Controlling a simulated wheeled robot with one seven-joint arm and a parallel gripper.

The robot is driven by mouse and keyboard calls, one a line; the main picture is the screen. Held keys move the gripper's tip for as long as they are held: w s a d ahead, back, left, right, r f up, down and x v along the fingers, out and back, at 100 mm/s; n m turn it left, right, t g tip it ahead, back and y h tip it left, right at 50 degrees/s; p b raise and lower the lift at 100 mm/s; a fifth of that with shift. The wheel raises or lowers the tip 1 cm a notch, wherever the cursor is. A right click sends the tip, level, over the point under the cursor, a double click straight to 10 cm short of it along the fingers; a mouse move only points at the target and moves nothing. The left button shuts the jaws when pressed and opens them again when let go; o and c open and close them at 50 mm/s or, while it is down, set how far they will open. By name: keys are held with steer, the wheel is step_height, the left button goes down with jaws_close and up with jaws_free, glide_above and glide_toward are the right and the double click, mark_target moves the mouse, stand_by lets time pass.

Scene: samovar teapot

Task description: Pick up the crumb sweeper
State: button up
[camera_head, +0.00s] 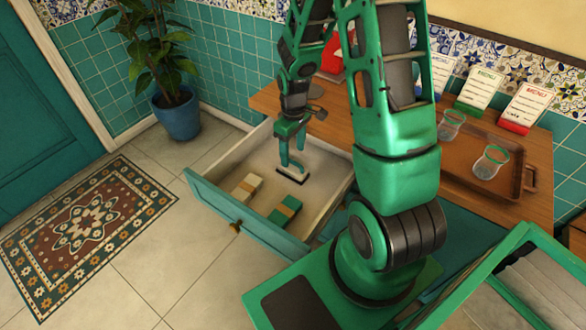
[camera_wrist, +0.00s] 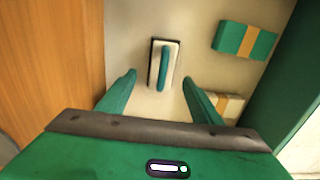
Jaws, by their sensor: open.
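The crumb sweeper (camera_head: 292,174) lies in the open drawer (camera_head: 232,200), in its back right part. It has a pale body, a dark edge and a green handle. In the wrist view the crumb sweeper (camera_wrist: 164,64) lies flat on the drawer floor, its green handle running lengthwise along the top. My gripper (camera_head: 291,160) is above it, pointing down. In the wrist view the two green fingers of my gripper (camera_wrist: 158,80) are apart, with the near end of the sweeper ahead of the gap between them. Nothing is held.
A green banded bundle (camera_head: 285,209) and a white banded bundle (camera_head: 246,187) lie in the drawer near its front. The wooden counter (camera_head: 270,100) is beside the drawer. A tray (camera_head: 455,175) with glasses and several menu cards stand on it.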

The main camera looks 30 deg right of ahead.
mark_target(292, 162)
steer(key=shift+a+f, duration=0.15)
steer(key=shift+f, duration=2.45)
steer(key=c, duration=1.2)
